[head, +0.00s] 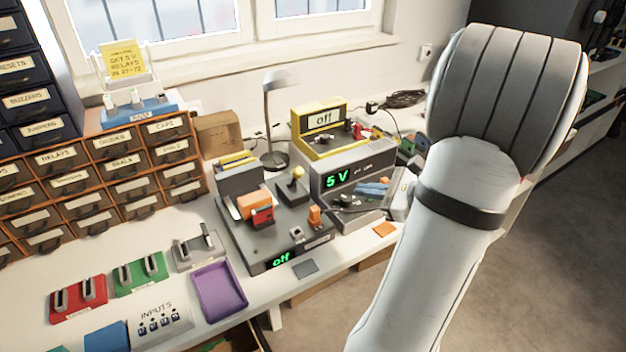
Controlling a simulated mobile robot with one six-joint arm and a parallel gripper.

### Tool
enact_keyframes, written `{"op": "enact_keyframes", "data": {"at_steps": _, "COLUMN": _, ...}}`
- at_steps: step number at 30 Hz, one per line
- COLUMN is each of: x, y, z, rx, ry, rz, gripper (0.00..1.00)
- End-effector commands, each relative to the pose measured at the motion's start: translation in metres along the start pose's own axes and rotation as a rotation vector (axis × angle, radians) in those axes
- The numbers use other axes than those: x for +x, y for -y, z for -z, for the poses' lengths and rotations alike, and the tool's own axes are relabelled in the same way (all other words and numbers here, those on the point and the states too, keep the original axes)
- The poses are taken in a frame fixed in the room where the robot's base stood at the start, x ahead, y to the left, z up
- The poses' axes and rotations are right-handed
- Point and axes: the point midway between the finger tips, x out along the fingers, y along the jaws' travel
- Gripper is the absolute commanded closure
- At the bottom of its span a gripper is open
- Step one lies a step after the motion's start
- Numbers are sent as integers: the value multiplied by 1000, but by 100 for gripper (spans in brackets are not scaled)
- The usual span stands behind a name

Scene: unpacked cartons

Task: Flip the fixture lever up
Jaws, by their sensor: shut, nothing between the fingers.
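A dark grey fixture box (268,257) stands on the bench in the middle of the head view, with a green "off" display on its front. An upright dark lever with a yellow knob (297,172) rises from its back right part. A small orange piece (314,215) and a pale switch-like piece (297,235) sit near its front right edge. Which of these is the task's lever is not clear. An orange block and a red block (262,216) sit on the box. My arm fills the right side; my gripper's fingers do not show.
A grey unit reading "5 V" (337,179) and a yellow-framed unit reading "off" (324,120) stand behind right. A desk lamp (268,117) stands behind. A purple tray (219,291) and red (78,300) and green (140,274) switch blocks lie left. Drawers line the wall.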

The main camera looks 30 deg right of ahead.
Motion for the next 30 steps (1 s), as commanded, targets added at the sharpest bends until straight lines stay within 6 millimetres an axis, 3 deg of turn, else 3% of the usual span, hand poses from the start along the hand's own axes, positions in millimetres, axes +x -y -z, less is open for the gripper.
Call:
{"op": "enact_keyframes", "data": {"at_steps": 11, "x": 11, "y": -1, "z": 0, "rx": -3, "ry": -1, "rz": -6, "gripper": 100}}
{"op": "enact_keyframes", "data": {"at_steps": 25, "x": 101, "y": -2, "z": 0, "rx": -3, "ry": -1, "rz": -8, "gripper": 100}}
{"op": "enact_keyframes", "data": {"at_steps": 30, "x": 118, "y": -1, "z": -19, "rx": -6, "ry": -2, "rz": -5, "gripper": 100}}
